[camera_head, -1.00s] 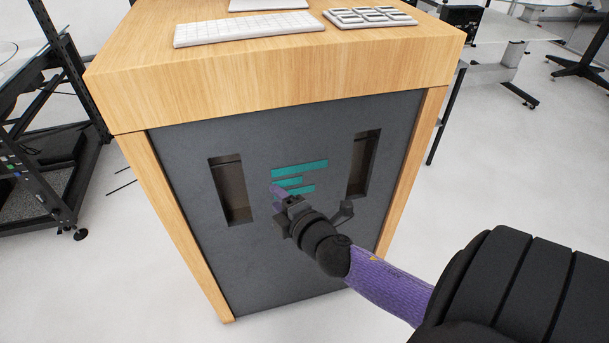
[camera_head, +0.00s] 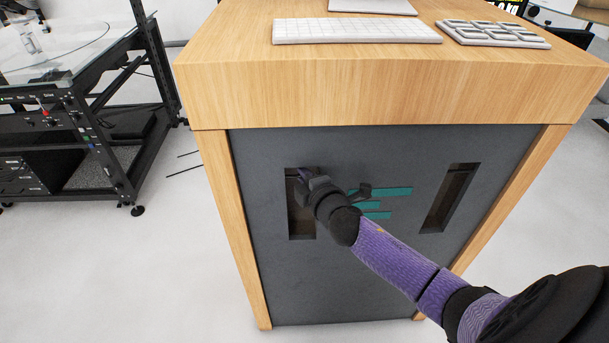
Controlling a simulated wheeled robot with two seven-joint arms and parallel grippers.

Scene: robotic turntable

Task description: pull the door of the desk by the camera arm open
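The desk (camera_head: 370,92) is a wooden cabinet with a dark grey door panel (camera_head: 350,280) in its front. The door looks closed, flush in the wooden frame. It has two upright recessed slots, a left slot (camera_head: 301,225) and a right slot (camera_head: 450,198), with teal stripes (camera_head: 392,191) between them. My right gripper (camera_head: 305,178) is at the upper part of the left slot, and its fingertips reach to or into it. The wrist hides the fingers, so I cannot tell their opening or contact. My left gripper is out of view.
A white keyboard (camera_head: 355,31) and a grey key pad (camera_head: 492,34) lie on the desk top. A black-framed rack with a glass top (camera_head: 70,55) stands at the left. The pale floor (camera_head: 120,270) in front and to the left is clear.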

